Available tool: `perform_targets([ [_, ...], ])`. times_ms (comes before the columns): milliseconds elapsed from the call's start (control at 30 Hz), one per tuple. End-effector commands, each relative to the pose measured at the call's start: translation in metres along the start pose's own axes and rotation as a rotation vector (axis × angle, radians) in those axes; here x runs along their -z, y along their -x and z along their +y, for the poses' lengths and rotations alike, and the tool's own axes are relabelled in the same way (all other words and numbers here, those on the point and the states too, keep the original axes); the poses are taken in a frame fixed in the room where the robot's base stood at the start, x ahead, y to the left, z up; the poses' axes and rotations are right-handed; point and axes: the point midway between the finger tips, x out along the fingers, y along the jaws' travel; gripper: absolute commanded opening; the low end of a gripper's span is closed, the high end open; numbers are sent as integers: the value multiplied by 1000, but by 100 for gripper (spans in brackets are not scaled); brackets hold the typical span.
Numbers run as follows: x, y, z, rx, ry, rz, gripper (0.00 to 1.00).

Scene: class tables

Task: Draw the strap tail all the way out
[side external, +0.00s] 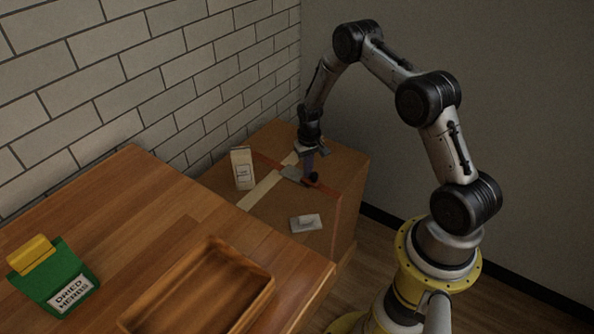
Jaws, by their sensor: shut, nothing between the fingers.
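A large brown cardboard box (270,217) stands behind the wooden table. An orange-red strap (333,192) runs across its top and down its near right side. A darker red piece at the fingertips may be the strap tail. The fingers partly hide it, and I cannot tell whether they touch it.
A small upright carton (243,168) and a flat pale item (306,223) are on the box top, along with a beige tape strip (262,190). A wooden tray (262,287) and a green dried-herbs packet (55,278) lie on the table (130,215). A brick wall stands behind.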

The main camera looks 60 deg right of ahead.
Motion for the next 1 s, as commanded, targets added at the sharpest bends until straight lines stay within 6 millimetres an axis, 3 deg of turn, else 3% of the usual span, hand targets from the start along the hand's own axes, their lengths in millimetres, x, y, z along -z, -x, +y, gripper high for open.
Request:
perform_targets([
  [467, -16, -2, 7, -1, 0, -12, 0],
  [1000, 1, -1, -1, 0, 1, -3, 0],
])
